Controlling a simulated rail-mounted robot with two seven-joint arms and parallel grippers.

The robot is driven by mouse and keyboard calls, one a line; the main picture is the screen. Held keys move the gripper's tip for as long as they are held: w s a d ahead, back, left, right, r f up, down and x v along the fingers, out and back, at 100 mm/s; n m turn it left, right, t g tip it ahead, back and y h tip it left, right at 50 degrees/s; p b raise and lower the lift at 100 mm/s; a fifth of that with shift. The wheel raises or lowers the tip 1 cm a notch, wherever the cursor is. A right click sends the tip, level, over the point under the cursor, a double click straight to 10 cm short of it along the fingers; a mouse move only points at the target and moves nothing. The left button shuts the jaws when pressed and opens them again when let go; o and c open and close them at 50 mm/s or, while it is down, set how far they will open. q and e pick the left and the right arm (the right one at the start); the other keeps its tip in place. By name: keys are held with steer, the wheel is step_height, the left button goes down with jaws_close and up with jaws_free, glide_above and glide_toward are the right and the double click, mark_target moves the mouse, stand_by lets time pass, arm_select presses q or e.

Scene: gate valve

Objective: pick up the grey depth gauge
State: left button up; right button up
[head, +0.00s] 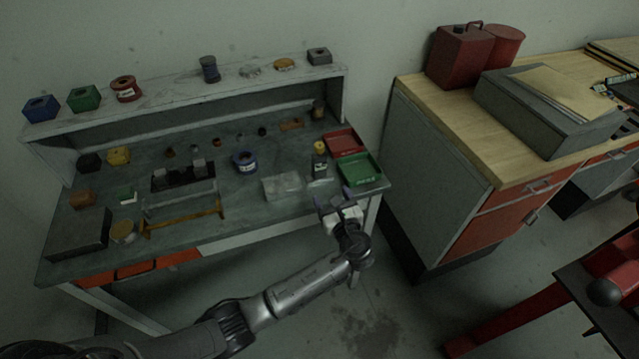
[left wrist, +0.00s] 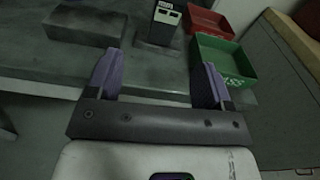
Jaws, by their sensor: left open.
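A small upright dark grey block with a pale label, which looks like the depth gauge (head: 319,168), stands on the workbench left of the green tray. It also shows in the left wrist view (left wrist: 160,28) on a grey base, beyond the fingers and between them. My left gripper (head: 333,198) is at the bench's front right edge, short of this gauge. In the left wrist view, its two purple-grey fingers (left wrist: 155,80) are spread apart with nothing between them. My right gripper is not in view.
A green tray (head: 360,170) and a red tray (head: 344,142) lie right of the gauge. A flat grey block (head: 282,186) lies to its left. Several small parts cover the bench further left. A wooden-topped cabinet (head: 440,115) stands to the right across a gap.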

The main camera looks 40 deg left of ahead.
mark_target(321, 168)
arm_select(q)
steer(key=shift+m, duration=0.4)
steer(key=x, duration=0.2)
steer(key=b+x, duration=0.1)
steer(key=x, duration=0.5)
steer(key=shift+w+d+r+b, duration=0.15)
steer(key=shift+w+r+b, duration=0.15)
steer(key=shift+w+b, duration=0.1)
steer(key=shift+b+x, duration=0.75)
steer(key=shift+x, duration=2.5)
steer(key=shift+r, duration=0.1)
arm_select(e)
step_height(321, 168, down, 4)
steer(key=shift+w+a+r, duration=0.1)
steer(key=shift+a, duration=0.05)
arm_select(q)
steer(key=shift+c, duration=0.4)
steer(key=c, duration=1.1)
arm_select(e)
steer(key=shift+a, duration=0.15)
